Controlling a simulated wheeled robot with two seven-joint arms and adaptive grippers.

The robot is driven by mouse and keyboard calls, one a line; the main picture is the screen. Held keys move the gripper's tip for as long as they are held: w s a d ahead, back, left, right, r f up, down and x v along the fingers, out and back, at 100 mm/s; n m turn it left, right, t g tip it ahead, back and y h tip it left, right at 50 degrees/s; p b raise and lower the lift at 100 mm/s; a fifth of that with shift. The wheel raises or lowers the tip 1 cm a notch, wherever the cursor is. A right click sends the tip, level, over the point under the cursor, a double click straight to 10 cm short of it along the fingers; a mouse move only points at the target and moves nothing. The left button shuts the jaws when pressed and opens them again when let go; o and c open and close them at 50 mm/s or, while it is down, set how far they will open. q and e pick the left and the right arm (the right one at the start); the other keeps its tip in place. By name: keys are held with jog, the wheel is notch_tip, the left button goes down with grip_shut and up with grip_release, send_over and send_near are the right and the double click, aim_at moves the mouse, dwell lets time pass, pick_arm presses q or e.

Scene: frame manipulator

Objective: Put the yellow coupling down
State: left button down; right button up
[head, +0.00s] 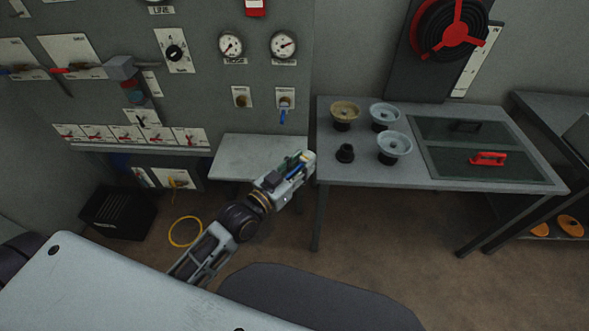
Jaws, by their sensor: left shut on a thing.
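My left gripper (308,161) reaches out to the left edge of the grey table, left of the small black fitting. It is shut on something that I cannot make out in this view. A tan-yellow coupling (345,113) stands upright on the table's back left, apart from my gripper. It looks like a wide flanged cup on a dark base. I cannot tell whether the held thing is another coupling. My right gripper is not in view.
Two blue-grey couplings (384,114) (394,146) and a small black fitting (345,153) stand on the table (375,177). Dark panels with a red handle (488,158) fill its right side. A pale shelf (233,157) adjoins the gauge wall at left.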

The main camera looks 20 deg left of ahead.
pick_arm(q)
jog(key=d+r+m+g+h, duration=0.2)
jog(key=d+r, duration=0.4)
jog(key=r, duration=0.3)
jog(key=shift+s+d+m+g+h, duration=0.2)
jog(key=shift+m+g+h, duration=0.35)
jog(key=shift+h, duration=0.75)
jog(key=shift+r, duration=0.1)
jog(key=shift+w+d+m, duration=0.1)
jog(key=shift+m, duration=0.25)
jog(key=w+d+f+m+g+h, duration=0.2)
jog(key=d+f+g+h, duration=0.1)
jog(key=shift+w, duration=0.1)
dwell(0.4)
jog(key=shift+w+d+f+m, duration=0.15)
jog(key=shift+d+m, duration=0.1)
jog(key=shift+m, duration=0.15)
jog(key=shift+w+f+g, duration=0.15)
jog(key=shift+f+g, duration=0.15)
jog(key=shift+g, duration=0.05)
jog(key=shift+w+f, duration=0.1)
jog(key=shift+w, duration=0.05)
